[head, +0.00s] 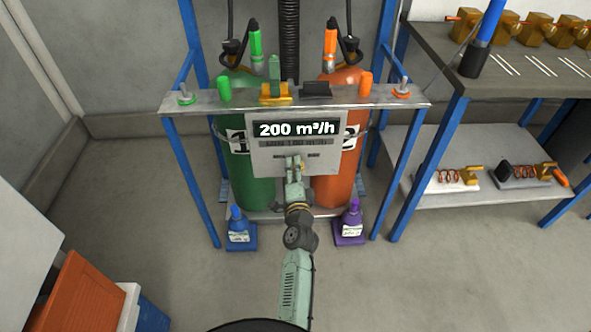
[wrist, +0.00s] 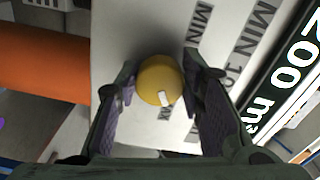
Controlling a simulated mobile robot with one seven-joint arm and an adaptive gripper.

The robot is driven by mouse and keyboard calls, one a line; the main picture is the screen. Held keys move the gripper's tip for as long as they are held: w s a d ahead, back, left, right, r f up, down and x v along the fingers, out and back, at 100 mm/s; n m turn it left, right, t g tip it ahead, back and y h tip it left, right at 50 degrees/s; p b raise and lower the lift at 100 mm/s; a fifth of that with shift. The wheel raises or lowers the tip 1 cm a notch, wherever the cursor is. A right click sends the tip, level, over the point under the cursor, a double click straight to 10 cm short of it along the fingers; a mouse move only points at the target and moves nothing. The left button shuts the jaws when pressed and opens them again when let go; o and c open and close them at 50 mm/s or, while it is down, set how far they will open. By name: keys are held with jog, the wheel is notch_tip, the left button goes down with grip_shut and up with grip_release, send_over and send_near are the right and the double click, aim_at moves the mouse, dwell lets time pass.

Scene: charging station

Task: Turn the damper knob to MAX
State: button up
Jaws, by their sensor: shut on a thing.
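The damper knob (wrist: 160,81) is a round yellow knob with a white mark, on a grey panel (wrist: 125,32) with printed labels. My gripper (wrist: 159,92) has its two fingers on either side of the knob in the wrist view and is shut on it. In the head view my gripper (head: 294,165) is at the lower middle of the panel (head: 262,160) and hides most of the knob. The display (head: 297,129) above it reads 200 m³/h. Some label text is cut off by the fingers.
A green cylinder (head: 250,180) and an orange cylinder (head: 336,185) stand behind the panel in a blue-legged frame. A workbench (head: 445,75) is at the right.

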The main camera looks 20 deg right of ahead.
jog(key=shift+r, duration=0.1)
jog(key=o, duration=1.2)
jog(key=shift+c, duration=0.2)
jog(key=v, duration=0.7)
jog(key=shift+s, duration=0.25)
